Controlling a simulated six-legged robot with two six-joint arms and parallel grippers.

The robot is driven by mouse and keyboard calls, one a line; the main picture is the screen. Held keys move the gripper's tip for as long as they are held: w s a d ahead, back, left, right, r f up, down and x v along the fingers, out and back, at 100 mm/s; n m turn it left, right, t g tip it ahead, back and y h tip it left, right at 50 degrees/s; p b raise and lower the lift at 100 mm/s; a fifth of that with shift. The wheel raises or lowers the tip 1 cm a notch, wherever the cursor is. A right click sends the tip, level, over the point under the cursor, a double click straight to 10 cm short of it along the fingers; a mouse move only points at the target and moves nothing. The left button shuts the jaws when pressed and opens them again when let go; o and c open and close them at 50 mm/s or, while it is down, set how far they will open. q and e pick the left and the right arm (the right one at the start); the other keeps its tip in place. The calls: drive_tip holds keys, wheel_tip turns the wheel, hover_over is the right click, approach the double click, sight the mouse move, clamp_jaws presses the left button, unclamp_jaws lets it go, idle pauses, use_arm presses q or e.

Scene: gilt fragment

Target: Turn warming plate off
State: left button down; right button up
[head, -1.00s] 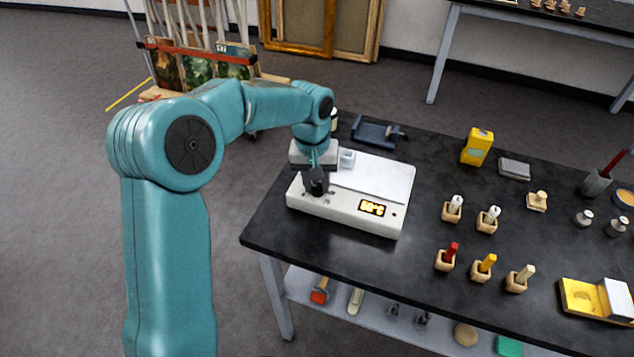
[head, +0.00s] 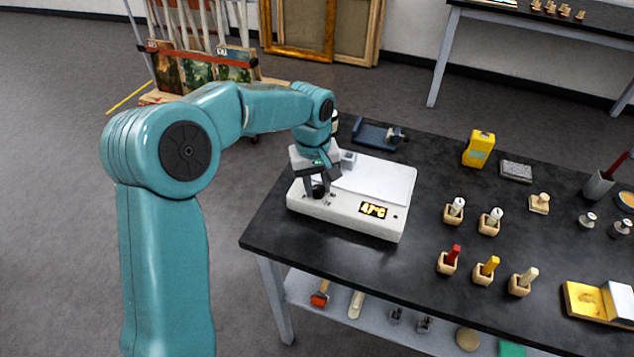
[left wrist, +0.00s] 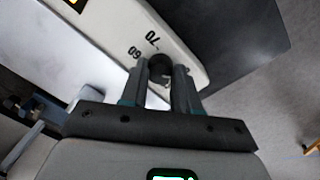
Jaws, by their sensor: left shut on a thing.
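The warming plate (head: 340,212) is a white box at the left end of the black table, with a pale flat top. Its lit display (head: 373,209) appears to read 47°C. My left gripper (head: 318,190) is over the plate's left front corner, shut on the dark round knob (head: 317,191). In the left wrist view the knob (left wrist: 159,65) sits between the two fingers of my left gripper (left wrist: 162,80). The marks 60 and 70 show beside it; the fingers hide part of the dial. My right gripper is out of view.
A small clear block (head: 348,159) is on the plate's back edge. A blue-grey holder (head: 376,134) stands behind it. Wooden cups with sticks (head: 448,262) and a yellow container (head: 479,149) are to the right. Bare tabletop lies right of the plate.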

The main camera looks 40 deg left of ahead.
use_arm(q)
drive_tip(key=c, duration=0.8)
unclamp_jaws()
drive_tip(key=r, duration=0.5)
drive_tip(key=r+p, duration=0.1)
drive_tip(key=r, duration=0.5)
drive_tip(key=s+r, duration=0.1)
drive_tip(key=r, duration=0.4)
drive_tip(key=shift+a+r+p, duration=0.15)
drive_tip(key=shift+a+p, duration=0.15)
